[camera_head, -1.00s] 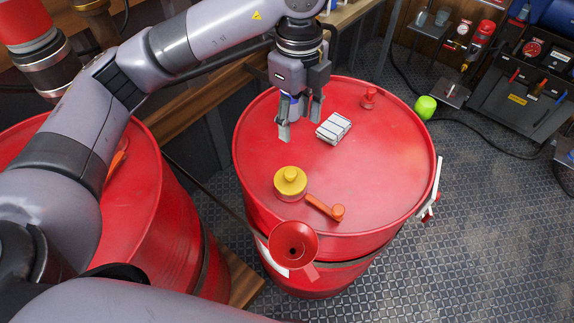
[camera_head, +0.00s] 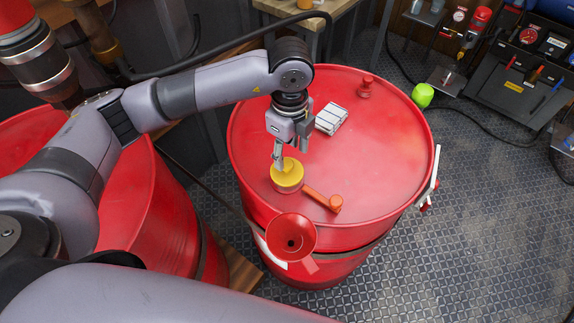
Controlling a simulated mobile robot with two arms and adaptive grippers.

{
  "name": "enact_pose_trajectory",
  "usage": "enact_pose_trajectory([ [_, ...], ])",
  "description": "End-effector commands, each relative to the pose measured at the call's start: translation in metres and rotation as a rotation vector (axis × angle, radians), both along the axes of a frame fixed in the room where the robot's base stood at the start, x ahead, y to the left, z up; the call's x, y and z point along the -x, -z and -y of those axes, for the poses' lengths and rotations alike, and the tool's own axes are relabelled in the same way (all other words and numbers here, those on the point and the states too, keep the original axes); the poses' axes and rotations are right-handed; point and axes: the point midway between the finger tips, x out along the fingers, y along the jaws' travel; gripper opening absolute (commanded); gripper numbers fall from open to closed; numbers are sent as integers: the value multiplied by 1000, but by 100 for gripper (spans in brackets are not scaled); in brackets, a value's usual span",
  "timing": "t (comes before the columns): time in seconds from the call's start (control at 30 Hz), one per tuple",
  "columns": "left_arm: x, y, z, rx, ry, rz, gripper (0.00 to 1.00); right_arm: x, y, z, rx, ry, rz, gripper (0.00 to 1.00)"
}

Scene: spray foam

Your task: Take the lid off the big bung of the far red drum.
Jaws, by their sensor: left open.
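A red drum (camera_head: 385,165) stands in the middle of the view. A yellow lid (camera_head: 288,177) sits on its top near the front left, over what looks like the big bung. My left gripper (camera_head: 288,157) is open and points down right at the back of the yellow lid. One finger overlaps the lid's back left edge in the picture. I cannot tell whether it touches. The other finger is partly hidden by the gripper body. My right gripper is not in view.
An orange-handled tool (camera_head: 323,198) lies beside the lid. A red funnel (camera_head: 291,237) hangs at the drum's front. A white-grey block (camera_head: 331,118) and a small red plug (camera_head: 366,86) are farther back on top. Another red drum (camera_head: 165,215) stands left.

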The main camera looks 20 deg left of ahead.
Motion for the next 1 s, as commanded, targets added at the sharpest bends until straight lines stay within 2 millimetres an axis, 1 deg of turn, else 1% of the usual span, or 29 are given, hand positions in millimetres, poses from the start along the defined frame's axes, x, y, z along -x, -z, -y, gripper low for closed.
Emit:
enact_pose_trajectory([
  [0.17, 0, 13, -3, -1, 0, -4, 48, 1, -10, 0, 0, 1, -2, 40],
  [0.27, 0, 28, -6, -2, -1, -6, 48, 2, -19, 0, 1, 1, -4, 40],
  [0.33, 0, 40, -6, -1, 0, -4, 48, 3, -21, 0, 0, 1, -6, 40],
  [0.4, -1, 48, -6, 0, 1, -3, 48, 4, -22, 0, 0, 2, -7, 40],
  [0.5, -1, 54, -6, 0, 0, 0, 48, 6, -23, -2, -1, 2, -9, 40],
  [0.7, -1, 55, -5, 1, 1, 1, 48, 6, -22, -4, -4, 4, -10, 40],
  [1.0, -1, 55, -5, 1, 1, 0, 29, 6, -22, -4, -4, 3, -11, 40],
])
